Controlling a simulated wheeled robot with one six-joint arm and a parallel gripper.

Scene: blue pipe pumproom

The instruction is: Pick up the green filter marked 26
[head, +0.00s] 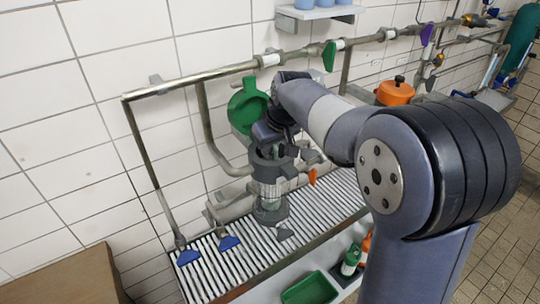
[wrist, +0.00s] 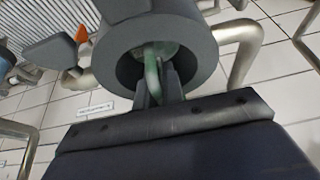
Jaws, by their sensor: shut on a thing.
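In the wrist view the fingers of my gripper (wrist: 157,90) reach into the opening of a grey ring-shaped housing. They are shut on a pale green part inside it, which I take to be the green filter (wrist: 152,68). Most of it is hidden by the housing, and no mark 26 is readable. In the head view my gripper (head: 268,138) points down at the top of the grey housing with a clear lower bowl (head: 270,195). The filter cannot be made out there.
A green round body (head: 246,103) stands on the pipework behind my arm. Steel pipes (head: 204,112) run along the tiled wall. Blue-handled valves (head: 187,257) sit at left above the slatted bench (head: 222,275). A green bottle (head: 351,261) and green tray (head: 311,291) lie lower.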

